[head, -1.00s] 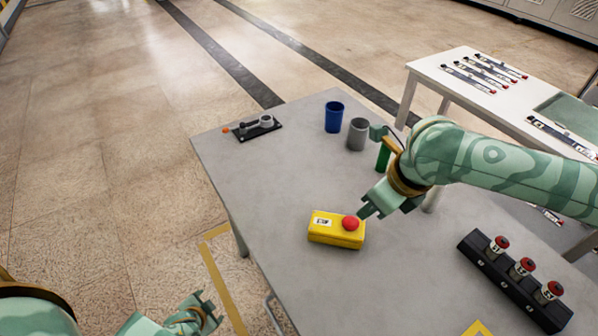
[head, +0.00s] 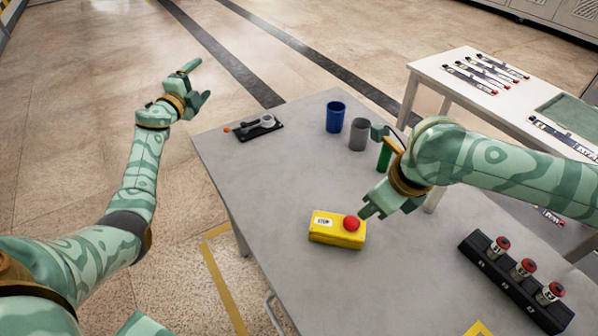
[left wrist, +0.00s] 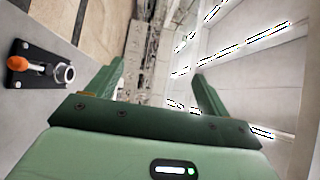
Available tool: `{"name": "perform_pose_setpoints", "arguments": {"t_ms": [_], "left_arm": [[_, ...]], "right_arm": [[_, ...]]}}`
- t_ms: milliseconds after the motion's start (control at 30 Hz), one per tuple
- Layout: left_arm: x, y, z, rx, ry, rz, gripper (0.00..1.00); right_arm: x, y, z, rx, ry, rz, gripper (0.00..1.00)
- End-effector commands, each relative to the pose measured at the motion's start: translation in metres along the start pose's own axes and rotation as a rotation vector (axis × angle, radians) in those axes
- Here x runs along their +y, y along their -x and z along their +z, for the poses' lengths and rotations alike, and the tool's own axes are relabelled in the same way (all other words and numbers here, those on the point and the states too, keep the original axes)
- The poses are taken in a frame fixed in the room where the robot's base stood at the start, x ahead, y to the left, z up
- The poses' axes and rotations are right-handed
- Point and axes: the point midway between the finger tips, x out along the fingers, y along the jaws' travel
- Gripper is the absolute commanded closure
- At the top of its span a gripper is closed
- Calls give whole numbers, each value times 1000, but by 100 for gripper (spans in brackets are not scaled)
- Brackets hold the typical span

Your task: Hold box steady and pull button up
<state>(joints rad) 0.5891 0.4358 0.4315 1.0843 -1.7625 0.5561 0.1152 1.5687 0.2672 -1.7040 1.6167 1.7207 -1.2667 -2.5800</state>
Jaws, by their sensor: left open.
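The yellow box (head: 325,231) lies on the grey table, with a white label and a red button (head: 351,223) on its top right part. My right gripper (head: 368,211) is at the box's right end, right beside the red button. Whether it touches the button, and how far its fingers are apart, cannot be told. My left gripper (head: 199,82) is raised off the table's far left corner, away from the box. In the left wrist view its two fingers (left wrist: 158,88) stand wide apart with nothing between them.
A black fixture with an orange-tipped lever (head: 254,128) sits at the table's far left corner. Blue (head: 335,117) and grey (head: 359,134) cups stand at the back. A black block with red-topped knobs (head: 515,280) is at right. A white table (head: 440,73) stands behind. Table left of the box is clear.

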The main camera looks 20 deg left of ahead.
Motion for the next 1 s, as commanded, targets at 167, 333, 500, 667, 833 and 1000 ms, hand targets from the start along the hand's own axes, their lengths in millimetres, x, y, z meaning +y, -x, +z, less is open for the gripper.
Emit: {"name": "perform_pose_setpoints", "arguments": {"t_ms": [167,333,500,667,833,1000], "left_arm": [[-74,-28,-104,307,-360,-66,20],[-112,-19,-218,638,-771,-134,20],[-99,33,-325,1041,-1257,-205,20],[-45,107,-370,1452,-1660,-247,20],[6,170,-367,1793,-1887,-261,20],[28,201,-356,1962,-1956,-264,20]], "right_arm": [[0,0,0,0,0,0,64],[0,0,0,0,0,0,64],[0,0,0,0,0,0,64],[0,0,0,0,0,0,64],[0,0,0,0,0,0,64],[0,0,0,0,0,0,64]]}}
